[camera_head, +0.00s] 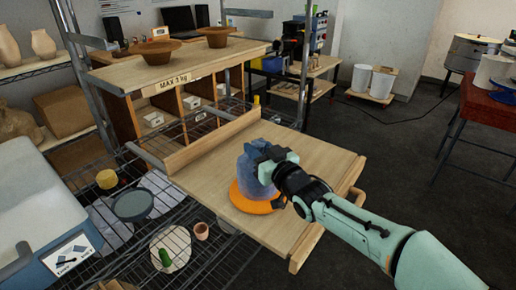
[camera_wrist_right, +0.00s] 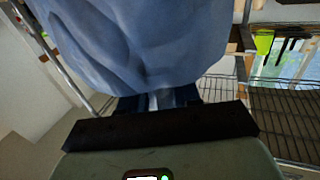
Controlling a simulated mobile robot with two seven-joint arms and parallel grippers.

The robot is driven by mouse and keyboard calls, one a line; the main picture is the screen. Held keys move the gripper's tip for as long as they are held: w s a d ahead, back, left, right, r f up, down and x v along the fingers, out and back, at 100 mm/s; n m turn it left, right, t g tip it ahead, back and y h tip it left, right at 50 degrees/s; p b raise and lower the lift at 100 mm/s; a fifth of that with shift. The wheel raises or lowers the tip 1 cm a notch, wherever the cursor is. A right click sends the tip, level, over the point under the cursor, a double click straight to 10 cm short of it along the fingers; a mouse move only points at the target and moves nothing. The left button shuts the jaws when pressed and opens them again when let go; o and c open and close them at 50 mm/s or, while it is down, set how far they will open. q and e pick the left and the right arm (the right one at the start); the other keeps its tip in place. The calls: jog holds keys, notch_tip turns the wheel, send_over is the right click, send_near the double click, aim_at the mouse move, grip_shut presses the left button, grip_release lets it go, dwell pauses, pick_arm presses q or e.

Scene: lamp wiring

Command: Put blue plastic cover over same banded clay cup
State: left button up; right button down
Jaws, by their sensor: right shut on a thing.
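The blue plastic cover (camera_head: 248,178) is a draped, crumpled blue shape over the orange disc (camera_head: 262,206) on the wooden board. My right gripper (camera_head: 268,158) is at the cover's upper right side and is shut on it. In the right wrist view the cover (camera_wrist_right: 140,40) fills the top middle, with its lower edge at the fingers (camera_wrist_right: 160,98). The banded clay cup cannot be made out; I cannot tell whether it is under the cover. My left gripper is not in view.
The wooden board (camera_head: 325,160) has free room right of the disc. A raised wooden ledge (camera_head: 215,140) runs along its far left edge. A wire rack (camera_head: 205,255) with a grey bowl (camera_head: 132,205) and a small clay cup (camera_head: 201,230) lies at left. A shelf with brown bowls (camera_head: 155,52) stands behind.

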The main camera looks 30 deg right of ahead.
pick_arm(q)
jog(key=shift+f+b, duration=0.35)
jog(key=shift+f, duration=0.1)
pick_arm(e)
jog(key=shift+f, duration=0.45)
jog(key=c, duration=0.7)
grip_release()
jog(key=shift+s+r, duration=0.1)
jog(key=shift+s, duration=0.25)
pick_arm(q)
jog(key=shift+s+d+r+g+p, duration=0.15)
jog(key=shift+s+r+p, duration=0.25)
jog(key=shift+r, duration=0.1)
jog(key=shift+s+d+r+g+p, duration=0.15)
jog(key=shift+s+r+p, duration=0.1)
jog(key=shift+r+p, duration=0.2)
pick_arm(e)
jog(key=s, duration=1.2)
jog(key=shift+s+d, duration=0.15)
jog(key=shift+s, duration=0.2)
